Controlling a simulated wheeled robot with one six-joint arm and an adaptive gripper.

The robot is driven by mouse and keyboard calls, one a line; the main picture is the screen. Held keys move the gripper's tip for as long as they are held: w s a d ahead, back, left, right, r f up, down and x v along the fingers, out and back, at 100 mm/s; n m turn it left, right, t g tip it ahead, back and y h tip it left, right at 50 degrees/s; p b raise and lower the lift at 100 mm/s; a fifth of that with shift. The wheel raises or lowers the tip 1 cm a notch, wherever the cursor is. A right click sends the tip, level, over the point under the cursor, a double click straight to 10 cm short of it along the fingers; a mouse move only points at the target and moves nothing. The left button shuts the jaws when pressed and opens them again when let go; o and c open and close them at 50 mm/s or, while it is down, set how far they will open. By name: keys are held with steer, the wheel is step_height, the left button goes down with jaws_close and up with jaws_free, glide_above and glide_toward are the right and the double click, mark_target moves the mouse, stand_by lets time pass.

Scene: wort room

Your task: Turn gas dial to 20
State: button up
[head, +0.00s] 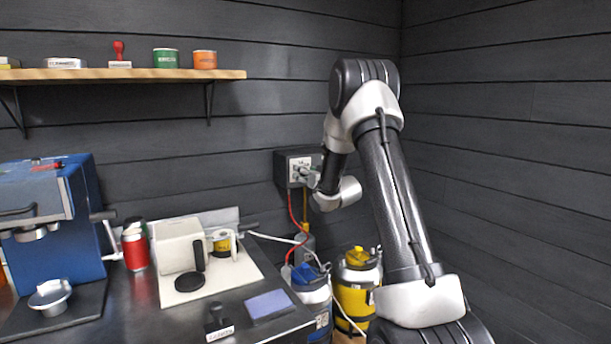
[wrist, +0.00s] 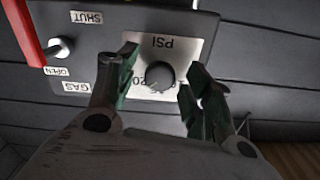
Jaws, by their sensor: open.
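The gas dial is a dark round knob (wrist: 160,75) on a light plate marked PSI, seen upside down in the wrist view. A "20" mark shows beside the knob, partly covered by my finger; other marks are hard to read. The plate is on a grey gas box (wrist: 120,20), which also shows on the back wall in the head view (head: 283,168). My gripper (wrist: 163,75) is open, with one finger on each side of the knob. I cannot tell whether the fingers touch it. In the head view my gripper (head: 308,176) is at the front of the box.
A red lever (wrist: 24,32) by SHUT and OPEN labels sits beside the dial plate. Red and yellow hoses (head: 292,207) hang below the box. Blue-topped (head: 312,287) and yellow (head: 357,290) containers stand below. A counter with a blue machine (head: 60,245) is at left.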

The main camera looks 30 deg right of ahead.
steer(key=s, duration=1.1)
steer(key=shift+s+d, duration=0.2)
steer(key=shift+s, duration=0.15)
steer(key=s+d+f+g+h, duration=0.1)
steer(key=s+d+f+g, duration=0.2)
steer(key=f, duration=0.4)
steer(key=s+f+g+h, duration=0.1)
steer(key=s+f+g, duration=0.25)
steer(key=f, duration=0.25)
steer(key=s+f+g, duration=0.1)
steer(key=s+g, duration=0.4)
steer(key=s, duration=0.4)
steer(key=s+a+r, duration=0.5)
steer(key=s, duration=0.3)
steer(key=s+a+r+n+g+y, duration=0.1)
steer(key=s+a+r, duration=0.5)
steer(key=s, duration=0.2)
steer(key=s+a+r+g, duration=0.1)
steer(key=s+a+r, duration=0.4)
steer(key=s, duration=0.4)
steer(key=shift+a+r+n, duration=0.2)
steer(key=shift+a+n, duration=0.2)
